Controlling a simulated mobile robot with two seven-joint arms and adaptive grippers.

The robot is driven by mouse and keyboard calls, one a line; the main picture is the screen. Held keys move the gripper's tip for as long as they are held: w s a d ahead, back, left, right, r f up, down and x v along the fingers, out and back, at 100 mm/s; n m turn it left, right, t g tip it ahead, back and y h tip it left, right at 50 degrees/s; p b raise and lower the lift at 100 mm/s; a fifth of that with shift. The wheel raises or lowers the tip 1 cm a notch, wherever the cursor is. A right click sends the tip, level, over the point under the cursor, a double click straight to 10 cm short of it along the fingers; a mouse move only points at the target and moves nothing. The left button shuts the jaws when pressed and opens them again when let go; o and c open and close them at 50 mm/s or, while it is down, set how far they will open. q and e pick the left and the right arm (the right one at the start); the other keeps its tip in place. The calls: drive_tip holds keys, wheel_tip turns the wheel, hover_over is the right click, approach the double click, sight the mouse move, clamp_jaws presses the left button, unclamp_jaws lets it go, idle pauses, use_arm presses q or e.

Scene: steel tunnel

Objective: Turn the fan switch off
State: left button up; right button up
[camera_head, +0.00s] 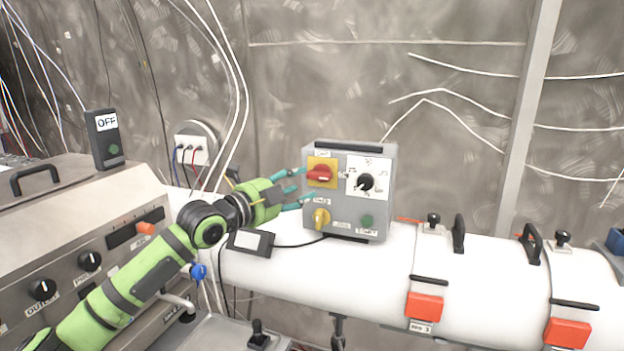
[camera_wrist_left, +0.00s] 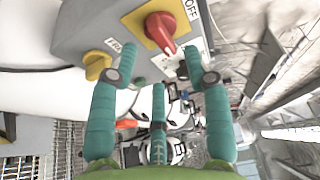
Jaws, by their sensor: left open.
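The grey control box (camera_head: 348,222) sits on the white pipe. It carries a red rotary switch (camera_head: 319,173) on a yellow plate, a black dial (camera_head: 366,183), a yellow knob (camera_head: 321,217) and a green button (camera_head: 367,221). In the left wrist view the red switch (camera_wrist_left: 161,30) shows near the top, beside a label reading OFF, with the yellow knob (camera_wrist_left: 97,65) to its lower left. My left gripper (camera_head: 296,189) is open, its teal fingers close to the box's left side, near the red switch. In the wrist view the left gripper (camera_wrist_left: 160,82) has nothing between its fingers. Contact is unclear.
A steel console (camera_head: 85,225) with black knobs stands at left, with a small box marked OFF (camera_head: 107,138) on top. The white pipe (camera_head: 475,280) with red latches (camera_head: 425,307) runs right. A small black-and-white device (camera_head: 250,242) lies below my left gripper. Cables hang on the wall.

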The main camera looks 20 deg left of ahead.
sight(319, 176)
use_arm(q)
drive_tip(key=p+x, duration=0.1)
drive_tip(key=x, duration=0.4)
drive_tip(key=shift+p, duration=0.4)
clamp_jaws()
